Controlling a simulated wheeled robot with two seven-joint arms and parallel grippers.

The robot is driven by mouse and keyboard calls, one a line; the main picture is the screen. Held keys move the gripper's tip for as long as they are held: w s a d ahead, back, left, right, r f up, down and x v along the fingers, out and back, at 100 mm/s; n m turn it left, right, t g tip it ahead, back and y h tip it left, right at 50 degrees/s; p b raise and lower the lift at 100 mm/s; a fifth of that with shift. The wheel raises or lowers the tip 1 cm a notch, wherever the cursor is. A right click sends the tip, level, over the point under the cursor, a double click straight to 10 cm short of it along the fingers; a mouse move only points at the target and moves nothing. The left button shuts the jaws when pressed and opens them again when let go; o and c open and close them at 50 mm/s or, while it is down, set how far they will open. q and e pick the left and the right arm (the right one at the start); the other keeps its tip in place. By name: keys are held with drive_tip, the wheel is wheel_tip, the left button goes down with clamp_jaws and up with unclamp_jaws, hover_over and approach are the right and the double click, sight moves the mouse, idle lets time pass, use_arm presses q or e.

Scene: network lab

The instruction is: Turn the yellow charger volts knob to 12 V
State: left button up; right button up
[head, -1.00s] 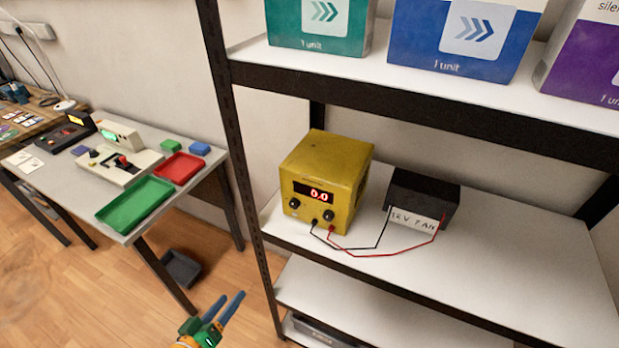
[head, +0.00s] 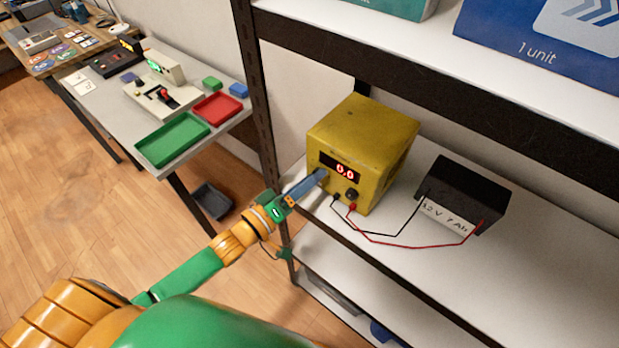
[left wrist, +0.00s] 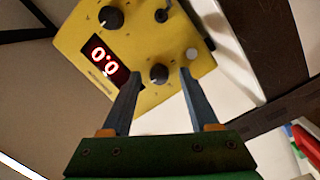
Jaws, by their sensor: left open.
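The yellow charger (head: 395,150) stands on the middle shelf, its red display (head: 344,167) reading 0.0. My left gripper (head: 321,174) reaches its front face at the left knob, which the fingers hide in the head view. In the left wrist view, the open fingers of this gripper (left wrist: 162,88) lie either side of that black knob (left wrist: 158,73), with gaps visible on both sides. A second black knob (left wrist: 110,18) sits beyond the display; it also shows in the head view (head: 351,195). The knob labels are too small to read surely. My right gripper is not in view.
A dark shelf post (head: 258,100) stands left of the charger. The upper shelf's edge (head: 450,95) runs above. A table with a green tray (head: 172,139) is at left.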

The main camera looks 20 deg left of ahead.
use_arm(q)
drive_tip(key=shift+s+a+r, duration=0.1)
drive_tip(key=shift+s, duration=0.15)
drive_tip(key=c, duration=0.5)
clamp_jaws()
drive_tip(key=shift+r, duration=0.1)
